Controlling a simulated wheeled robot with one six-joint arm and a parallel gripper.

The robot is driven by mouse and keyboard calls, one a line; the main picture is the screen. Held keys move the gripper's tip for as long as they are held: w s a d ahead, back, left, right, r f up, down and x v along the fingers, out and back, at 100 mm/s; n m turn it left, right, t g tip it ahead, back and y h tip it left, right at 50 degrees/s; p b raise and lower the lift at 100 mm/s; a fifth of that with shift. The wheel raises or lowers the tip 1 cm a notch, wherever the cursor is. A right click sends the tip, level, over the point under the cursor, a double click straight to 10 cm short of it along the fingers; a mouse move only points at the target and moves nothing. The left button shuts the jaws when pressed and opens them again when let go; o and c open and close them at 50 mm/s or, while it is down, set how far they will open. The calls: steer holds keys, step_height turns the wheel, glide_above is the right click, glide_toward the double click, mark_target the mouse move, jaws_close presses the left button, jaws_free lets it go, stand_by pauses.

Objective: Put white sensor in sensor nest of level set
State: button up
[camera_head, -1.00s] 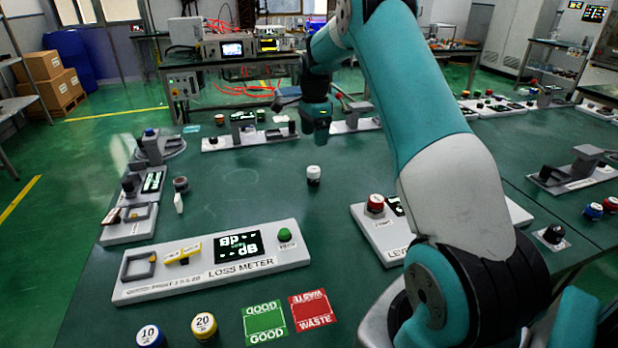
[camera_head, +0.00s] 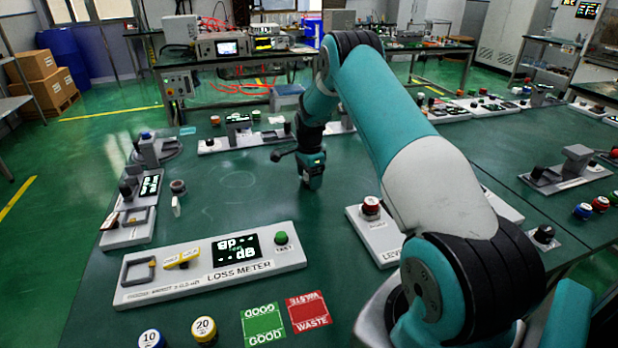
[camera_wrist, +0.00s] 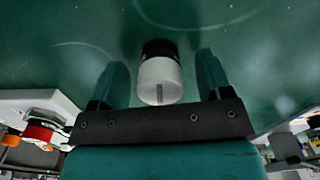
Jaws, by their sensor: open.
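The white sensor (camera_wrist: 160,82), a short white cylinder with a black end, stands between the two teal fingers of my gripper (camera_wrist: 161,60) in the wrist view. A gap shows on each side, so the open fingers do not grip it. In the head view my gripper (camera_head: 312,182) points down, low over the middle of the table, and hides the sensor. The level set (camera_head: 362,236) is a light panel with a red knob, right of and nearer than my gripper. My arm covers much of it, and I cannot make out its sensor nest.
The loss meter (camera_head: 152,290) lies in the left foreground, with a green GOOD card (camera_head: 263,324) and a red WASTE card (camera_head: 309,312) in front. Other panels line the table's left and far edges. The table around my gripper is clear.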

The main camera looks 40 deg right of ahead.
steer(key=shift+c, duration=0.2)
steer(key=c, duration=1.1)
steer(key=shift+r, duration=0.1)
